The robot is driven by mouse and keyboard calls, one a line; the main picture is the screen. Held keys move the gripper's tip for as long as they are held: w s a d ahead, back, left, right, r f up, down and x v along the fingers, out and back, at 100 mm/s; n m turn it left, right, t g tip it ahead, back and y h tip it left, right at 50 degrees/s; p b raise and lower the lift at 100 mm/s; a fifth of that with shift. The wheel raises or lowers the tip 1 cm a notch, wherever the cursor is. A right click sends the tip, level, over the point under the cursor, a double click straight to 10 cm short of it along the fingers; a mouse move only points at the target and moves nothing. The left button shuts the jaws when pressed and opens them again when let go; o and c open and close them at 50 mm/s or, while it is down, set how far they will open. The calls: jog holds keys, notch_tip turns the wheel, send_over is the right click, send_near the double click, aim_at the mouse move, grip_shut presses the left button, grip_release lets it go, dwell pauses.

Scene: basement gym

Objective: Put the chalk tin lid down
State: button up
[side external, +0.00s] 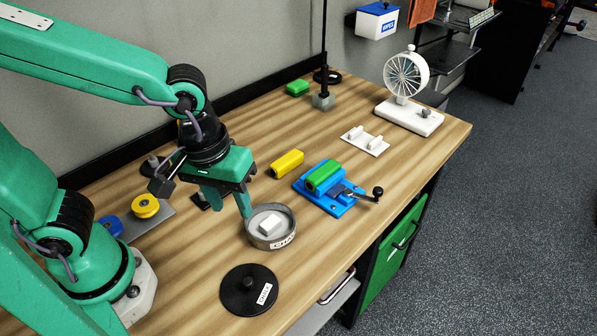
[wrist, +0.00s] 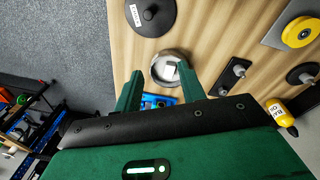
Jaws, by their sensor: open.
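The chalk tin lid (side external: 249,290), a black disc with a central knob and a white label, lies flat on the bench near its front edge, knob up. In the wrist view the lid (wrist: 140,20) is at the top, beyond my fingers. The open round grey tin (side external: 275,243) stands apart from the lid, with a white block (side external: 270,226) inside. My gripper (side external: 228,205) is open and empty, pointing down beside and over the tin's left side. The wrist view shows the tin (wrist: 156,74) between my fingertips (wrist: 157,75); I cannot tell whether they touch.
A blue vise-like fixture (side external: 327,189) with a green piece and crank stands right of the tin. Yellow (side external: 145,206) and blue (side external: 110,227) discs sit at left. A white stand (side external: 365,141) and wheel (side external: 406,76) stand far right. Bench around the lid is clear.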

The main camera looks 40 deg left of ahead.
jog(key=a+r+m+t, duration=0.4)
jog(key=a+r, duration=0.3)
jog(key=a, duration=0.6)
jog(key=shift+a+r+m+y, duration=0.2)
jog(key=shift+a+m+y, duration=0.1)
jog(key=shift+m+y, duration=0.1)
